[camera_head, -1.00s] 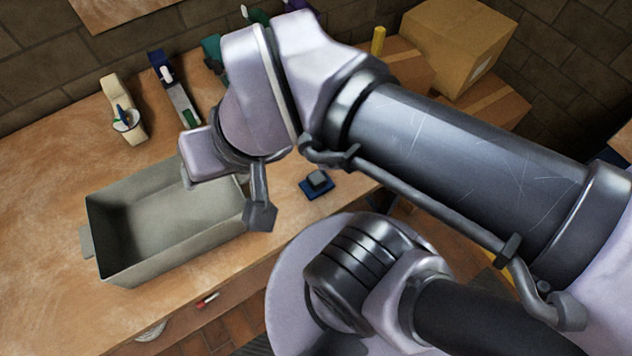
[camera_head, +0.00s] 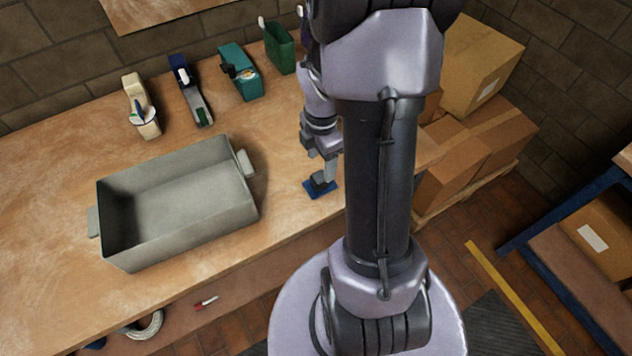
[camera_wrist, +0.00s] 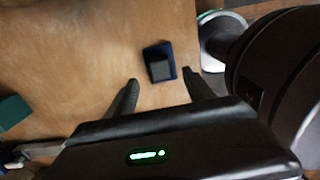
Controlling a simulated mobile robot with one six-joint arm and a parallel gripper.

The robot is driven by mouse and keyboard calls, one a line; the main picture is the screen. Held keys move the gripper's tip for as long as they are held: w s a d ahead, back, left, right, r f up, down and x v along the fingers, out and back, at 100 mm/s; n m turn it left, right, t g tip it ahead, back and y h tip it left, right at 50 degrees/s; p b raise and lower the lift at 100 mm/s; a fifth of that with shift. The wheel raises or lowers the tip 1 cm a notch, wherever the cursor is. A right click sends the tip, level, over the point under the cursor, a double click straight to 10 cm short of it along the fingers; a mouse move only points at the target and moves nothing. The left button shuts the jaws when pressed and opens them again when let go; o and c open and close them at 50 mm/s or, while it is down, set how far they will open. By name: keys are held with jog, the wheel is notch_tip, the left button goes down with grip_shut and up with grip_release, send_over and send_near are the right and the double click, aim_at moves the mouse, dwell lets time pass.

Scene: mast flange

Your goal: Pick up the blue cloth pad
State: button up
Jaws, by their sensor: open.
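The blue cloth pad (camera_head: 311,190) lies on the workbench near its front edge, to the right of the metal bin. A dark grey block sits on top of it. In the wrist view the pad (camera_wrist: 170,50) and its block show beyond the fingertips, between the lines of the two fingers. My gripper (camera_wrist: 163,88) is open and empty there. In the head view my gripper (camera_head: 325,172) is close above the pad and hides part of it. I cannot tell from these views whether it touches the block.
An empty grey metal bin (camera_head: 190,238) stands on the workbench (camera_head: 40,220), left of the pad. Tape dispensers (camera_head: 143,108) and a green holder (camera_head: 281,48) line the back. Cardboard boxes (camera_head: 478,65) are stacked at the right. Bare bench lies between bin and pad.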

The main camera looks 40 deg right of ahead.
aim_at(319, 176)
notch_tip(319, 176, down, 7)
jog(key=b, duration=0.3)
jog(key=shift+a+b, duration=0.1)
jog(key=shift+b, duration=0.3)
jog(key=shift+r, duration=0.2)
jog(key=shift+c, duration=0.4)
grip_shut()
jog(key=shift+r, duration=0.1)
